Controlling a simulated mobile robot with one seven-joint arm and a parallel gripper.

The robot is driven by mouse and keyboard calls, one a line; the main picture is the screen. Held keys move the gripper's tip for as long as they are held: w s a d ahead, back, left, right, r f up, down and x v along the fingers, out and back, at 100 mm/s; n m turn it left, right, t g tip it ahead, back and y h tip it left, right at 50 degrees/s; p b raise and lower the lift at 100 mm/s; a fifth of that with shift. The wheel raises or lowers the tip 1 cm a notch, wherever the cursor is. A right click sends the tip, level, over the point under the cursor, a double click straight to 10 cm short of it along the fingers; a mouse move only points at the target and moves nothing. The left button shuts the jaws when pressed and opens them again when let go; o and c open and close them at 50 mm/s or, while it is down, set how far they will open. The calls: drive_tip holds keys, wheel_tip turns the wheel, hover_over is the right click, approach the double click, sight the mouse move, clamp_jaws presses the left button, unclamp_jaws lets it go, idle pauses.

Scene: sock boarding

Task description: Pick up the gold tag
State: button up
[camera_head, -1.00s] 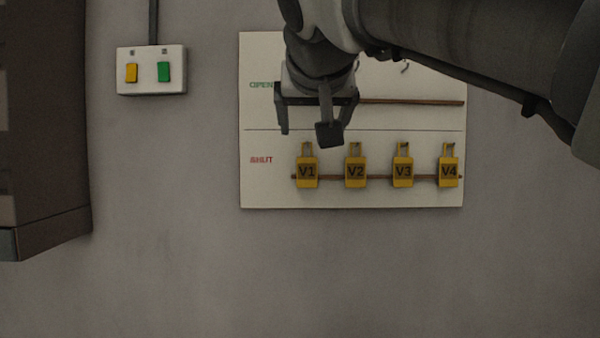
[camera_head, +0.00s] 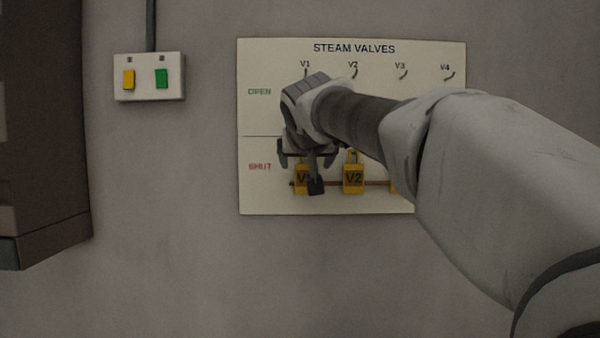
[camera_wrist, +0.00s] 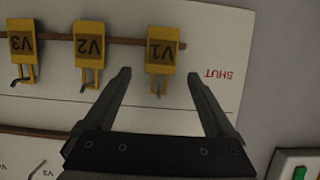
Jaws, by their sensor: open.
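Several gold tags hang on hooks in the SHUT row of a white board. The V1 tag (camera_head: 300,183) is partly covered by my gripper (camera_head: 300,173) in the head view. In the wrist view, the V1 tag (camera_wrist: 161,50) appears upside down between and just beyond the fingertips of my gripper (camera_wrist: 159,76). The jaws are open, with nothing held. The V2 tag (camera_head: 353,177) hangs to the right of V1 and also shows in the wrist view (camera_wrist: 89,50). The V3 tag (camera_wrist: 22,46) is mostly hidden behind my arm in the head view; V4 is hidden there.
The STEAM VALVES board (camera_head: 270,115) has empty hooks in its OPEN row. A brown rail (camera_wrist: 60,37) runs behind the tags. A switch box (camera_head: 149,77) with yellow and green buttons is on the wall at left. A dark cabinet (camera_head: 40,130) stands at far left.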

sight(305, 167)
drive_tip(key=shift+x, duration=1.55)
drive_tip(key=c, duration=1.4)
drive_tip(key=r+b+v, duration=0.2)
drive_tip(key=v, duration=1.4)
drive_tip(key=shift+w, duration=0.35)
